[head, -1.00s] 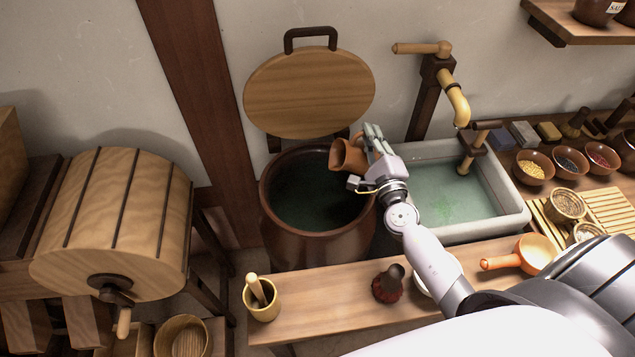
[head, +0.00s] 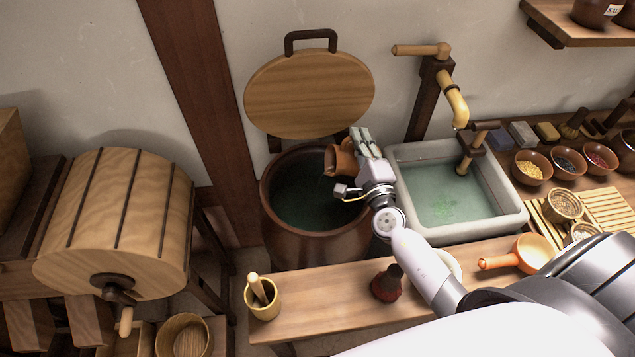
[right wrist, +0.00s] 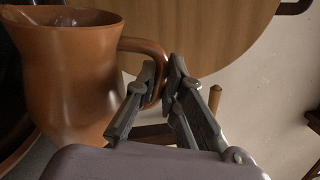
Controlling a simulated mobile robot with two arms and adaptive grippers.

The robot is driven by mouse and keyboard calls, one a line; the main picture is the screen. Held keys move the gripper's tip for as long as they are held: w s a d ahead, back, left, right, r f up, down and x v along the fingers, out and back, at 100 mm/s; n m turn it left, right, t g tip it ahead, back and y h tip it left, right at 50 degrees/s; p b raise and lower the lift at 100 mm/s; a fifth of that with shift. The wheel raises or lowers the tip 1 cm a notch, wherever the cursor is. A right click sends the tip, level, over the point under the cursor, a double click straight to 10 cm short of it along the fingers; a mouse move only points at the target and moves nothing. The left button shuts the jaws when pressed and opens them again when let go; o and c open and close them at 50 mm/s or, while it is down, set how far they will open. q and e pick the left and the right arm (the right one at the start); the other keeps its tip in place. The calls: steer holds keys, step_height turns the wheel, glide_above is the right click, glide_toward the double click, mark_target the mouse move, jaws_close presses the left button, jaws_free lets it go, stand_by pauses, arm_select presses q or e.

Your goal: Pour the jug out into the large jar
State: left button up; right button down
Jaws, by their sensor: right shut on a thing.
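The terracotta jug (head: 343,159) is over the right back part of the large jar's mouth, tilted with its opening toward the left. No falling stream is visible. The large brown jar (head: 318,249) stands open with dark greenish liquid inside. My right gripper (head: 360,146) is shut on the jug's handle and holds it from the right. In the right wrist view the jug (right wrist: 72,75) is at the left, its handle between the fingers (right wrist: 160,82). My left gripper is not in view.
The round wooden lid (head: 310,94) stands upright behind the jar. A stone sink (head: 510,218) with a tap (head: 455,105) is to the right. A wooden bench (head: 330,312) in front holds a mortar (head: 262,301) and a dark red-brown object (head: 387,284). A wooden drum (head: 120,220) stands left.

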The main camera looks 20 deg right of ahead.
mark_target(346, 144)
steer(key=shift+w+a+n+p, duration=0.15)
steer(key=shift+a+n+p, duration=0.15)
steer(key=shift+a+n, duration=0.35)
stand_by(0.4)
steer(key=shift+w+a+f+n+p, duration=0.1)
steer(key=shift+a+f+n+p, duration=0.1)
steer(key=shift+a+n, duration=0.3)
steer(key=shift+w+a+f+n+p, duration=0.1)
steer(key=shift+a+n+p, duration=0.1)
steer(key=shift+a+n, duration=0.2)
steer(key=shift+w+a+r+n+y+p, duration=0.1)
steer(key=shift+a+r+n+y+p, duration=0.1)
steer(key=shift+a+n+p, duration=0.3)
steer(key=shift+a+r+n+y+p, duration=0.2)
steer(key=shift+a+n+p, duration=0.15)
steer(key=shift+a+p, duration=0.2)
stand_by(0.5)
steer(key=shift+w+a+n+p, duration=0.1)
steer(key=shift+a+n+p, duration=0.6)
steer(key=shift+n, duration=0.1)
